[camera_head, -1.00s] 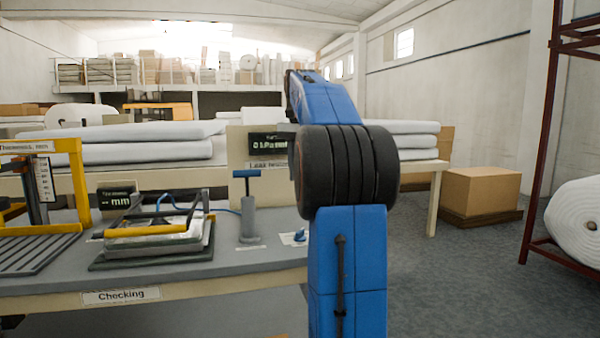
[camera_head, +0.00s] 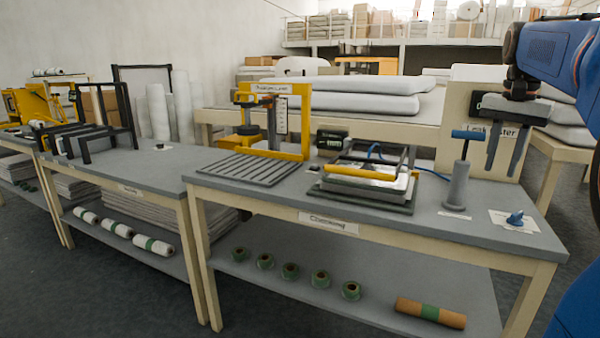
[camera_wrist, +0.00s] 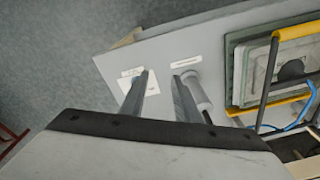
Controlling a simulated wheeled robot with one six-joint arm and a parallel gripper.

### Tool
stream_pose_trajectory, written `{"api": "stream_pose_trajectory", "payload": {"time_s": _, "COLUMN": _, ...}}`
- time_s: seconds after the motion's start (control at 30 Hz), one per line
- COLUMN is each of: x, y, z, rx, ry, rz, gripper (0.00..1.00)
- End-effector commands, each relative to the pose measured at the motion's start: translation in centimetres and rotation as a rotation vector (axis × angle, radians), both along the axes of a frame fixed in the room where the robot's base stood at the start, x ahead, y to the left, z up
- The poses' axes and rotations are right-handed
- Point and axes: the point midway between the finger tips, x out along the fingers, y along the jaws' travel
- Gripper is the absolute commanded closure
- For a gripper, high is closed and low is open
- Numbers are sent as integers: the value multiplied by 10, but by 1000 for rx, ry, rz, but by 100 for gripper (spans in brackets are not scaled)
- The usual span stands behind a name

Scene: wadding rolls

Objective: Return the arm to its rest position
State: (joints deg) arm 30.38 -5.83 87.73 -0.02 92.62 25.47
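My blue arm (camera_head: 560,60) reaches in from the right edge of the head view. My gripper (camera_head: 499,165) hangs with its fingers pointing down above the right end of the checking table, in front of the leak tester (camera_head: 455,110). In the wrist view my gripper (camera_wrist: 161,75) shows two grey fingers spread apart with nothing between them. The fingers are above the table, near the grey hand pump (camera_wrist: 197,92) and a white card (camera_wrist: 140,82).
The checking table (camera_head: 270,205) carries a yellow thickness gauge (camera_head: 303,118), a yellow-handled frame (camera_head: 365,175), the upright pump (camera_head: 458,180) and a small blue part (camera_head: 515,218) on a card. Green tape rolls (camera_head: 290,270) lie on its shelf. Floor is open in front.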

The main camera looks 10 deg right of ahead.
Motion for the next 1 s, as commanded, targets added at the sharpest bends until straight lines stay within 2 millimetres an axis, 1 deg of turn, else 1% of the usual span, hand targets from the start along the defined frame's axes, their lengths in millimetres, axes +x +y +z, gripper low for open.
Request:
{"api": "stream_pose_trajectory", "payload": {"time_s": 0.03, "x": -7, "y": 19, "z": -7, "rx": -8, "ry": -11, "rz": 47, "gripper": 71}}
{"api": "stream_pose_trajectory", "payload": {"time_s": 0.2, "x": -28, "y": 72, "z": -38, "rx": -39, "ry": -51, "rz": 200, "gripper": 71}}
{"api": "stream_pose_trajectory", "payload": {"time_s": 0.37, "x": -55, "y": 117, "z": -71, "rx": -68, "ry": -90, "rz": 342, "gripper": 71}}
{"api": "stream_pose_trajectory", "payload": {"time_s": 0.5, "x": -80, "y": 152, "z": -105, "rx": -94, "ry": -126, "rz": 468, "gripper": 71}}
{"api": "stream_pose_trajectory", "payload": {"time_s": 0.67, "x": -113, "y": 187, "z": -148, "rx": -123, "ry": -168, "rz": 610, "gripper": 71}}
{"api": "stream_pose_trajectory", "payload": {"time_s": 0.8, "x": -144, "y": 212, "z": -189, "rx": -147, "ry": -205, "rz": 733, "gripper": 71}}
{"api": "stream_pose_trajectory", "payload": {"time_s": 0.9, "x": -164, "y": 226, "z": -219, "rx": -164, "ry": -230, "rz": 814, "gripper": 71}}
{"api": "stream_pose_trajectory", "payload": {"time_s": 1.0, "x": -181, "y": 236, "z": -244, "rx": -179, "ry": -254, "rz": 881, "gripper": 71}}
